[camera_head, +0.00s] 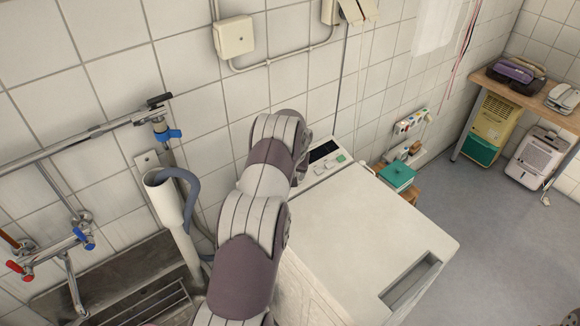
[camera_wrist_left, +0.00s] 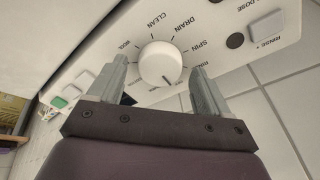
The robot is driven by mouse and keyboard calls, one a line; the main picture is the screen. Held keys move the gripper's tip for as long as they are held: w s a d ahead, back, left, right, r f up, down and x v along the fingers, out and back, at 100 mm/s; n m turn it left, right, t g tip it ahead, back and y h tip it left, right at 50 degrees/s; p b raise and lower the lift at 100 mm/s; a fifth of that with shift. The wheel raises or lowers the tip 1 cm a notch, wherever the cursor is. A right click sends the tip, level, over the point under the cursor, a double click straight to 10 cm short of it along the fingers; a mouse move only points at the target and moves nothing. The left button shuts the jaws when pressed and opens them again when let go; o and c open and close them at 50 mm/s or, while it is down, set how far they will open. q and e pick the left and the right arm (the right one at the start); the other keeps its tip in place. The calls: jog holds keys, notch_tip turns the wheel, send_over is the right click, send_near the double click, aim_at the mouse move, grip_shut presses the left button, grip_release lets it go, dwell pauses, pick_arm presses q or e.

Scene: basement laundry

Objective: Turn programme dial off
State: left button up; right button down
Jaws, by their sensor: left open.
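The programme dial (camera_wrist_left: 160,64) is a round white knob on a white control panel in the wrist view, ringed by labels including CLEAN, DRAIN and SPIN. A small dark mark shows near its lower edge in the picture. My left gripper (camera_wrist_left: 157,70) is open, with one finger on each side of the dial; I cannot tell whether either finger touches it. In the head view, my left arm hides the dial and its gripper. My right gripper is out of view.
A grey hose in a white standpipe (camera_head: 164,197) and a sink (camera_head: 125,275) with taps are at left. A teal box (camera_head: 397,175) stands behind the machine. Grey floor (camera_head: 500,230) is clear at right, before a wooden table (camera_head: 520,92).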

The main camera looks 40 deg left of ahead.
pick_arm(q)
jog(key=b+v, duration=0.3)
jog(key=v, duration=0.9)
jog(key=s+d+r+m+h, duration=0.1)
jog(key=s+d+m+h, duration=0.2)
jog(key=s+d, duration=2.1)
jog(key=d+m, duration=0.1)
jog(key=m, duration=0.1)
jog(key=shift+s+d+r+m+g, duration=0.25)
jog(key=shift+s+r+m+g, duration=0.05)
jog(key=shift+r+g, duration=0.1)
jog(key=shift+s, duration=0.1)
